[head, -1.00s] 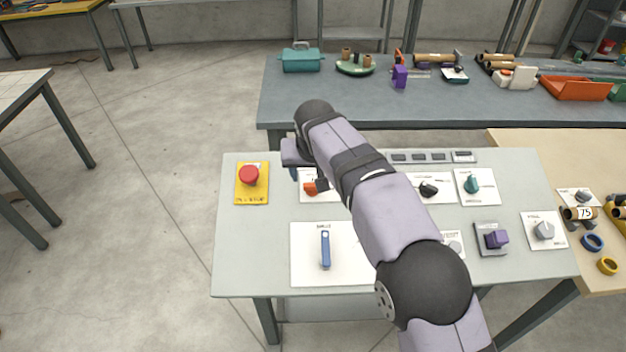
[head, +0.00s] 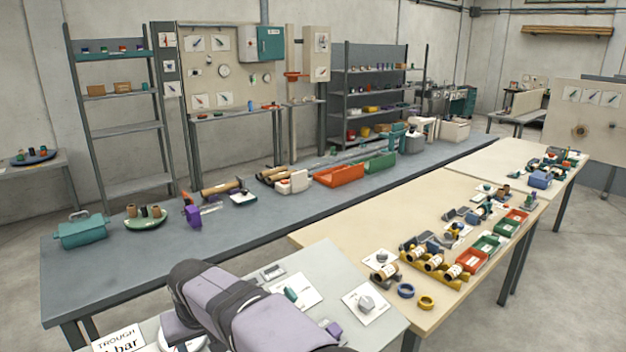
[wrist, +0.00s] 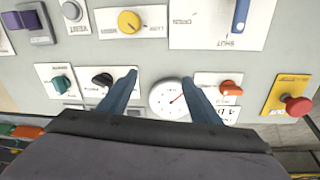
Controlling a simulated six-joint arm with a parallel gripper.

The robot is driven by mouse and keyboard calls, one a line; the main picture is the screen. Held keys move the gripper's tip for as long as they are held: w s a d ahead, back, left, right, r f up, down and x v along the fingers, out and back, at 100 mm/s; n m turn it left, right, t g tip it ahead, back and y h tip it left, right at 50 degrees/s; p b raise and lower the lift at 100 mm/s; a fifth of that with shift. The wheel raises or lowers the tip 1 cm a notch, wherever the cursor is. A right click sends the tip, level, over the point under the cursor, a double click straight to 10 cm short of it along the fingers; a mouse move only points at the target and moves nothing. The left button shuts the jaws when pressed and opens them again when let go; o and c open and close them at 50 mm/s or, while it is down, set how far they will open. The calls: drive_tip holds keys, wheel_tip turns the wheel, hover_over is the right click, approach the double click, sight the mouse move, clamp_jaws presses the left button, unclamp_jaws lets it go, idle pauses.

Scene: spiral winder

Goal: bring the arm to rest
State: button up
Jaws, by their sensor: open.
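My gripper (wrist: 158,78) is open in the wrist view, with its two blue fingers spread and nothing held between them. It is over a pale control panel (wrist: 200,55). A round white gauge (wrist: 166,102) with a red needle shows between the fingers, partly hidden by the right one. A black knob (wrist: 103,79) is beside the left fingertip, and an orange knob (wrist: 231,88) is right of the right finger. I cannot tell the fingers' height above the panel. In the head view my arm links cover part of the panel table (head: 330,270); the gripper does not show there.
A red button (wrist: 297,105) on a yellow plate, a blue lever (wrist: 240,15), a yellow knob (wrist: 129,21) and a teal knob (wrist: 61,84) surround the gripper. Behind stands a long grey bench (head: 110,265) with bins; a wooden table (head: 340,228) with several parts is at right.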

drive_tip(key=s+d+f+m+g+h, duration=0.1)
drive_tip(key=d+f+m, duration=0.1)
drive_tip(key=d, duration=1.1)
drive_tip(key=s+d+f+m+h, duration=0.1)
drive_tip(key=d+m, duration=0.1)
drive_tip(key=d, duration=1.2)
drive_tip(key=s+d+f+m+g, duration=0.1)
drive_tip(key=s+d+f, duration=0.1)
drive_tip(key=s+d, duration=0.5)
drive_tip(key=s+d+f+m+g, duration=0.1)
drive_tip(key=s+d+f+m, duration=0.1)
drive_tip(key=s+d, duration=0.6)
drive_tip(key=shift+s+f, duration=0.7)
drive_tip(key=shift+s, duration=0.2)
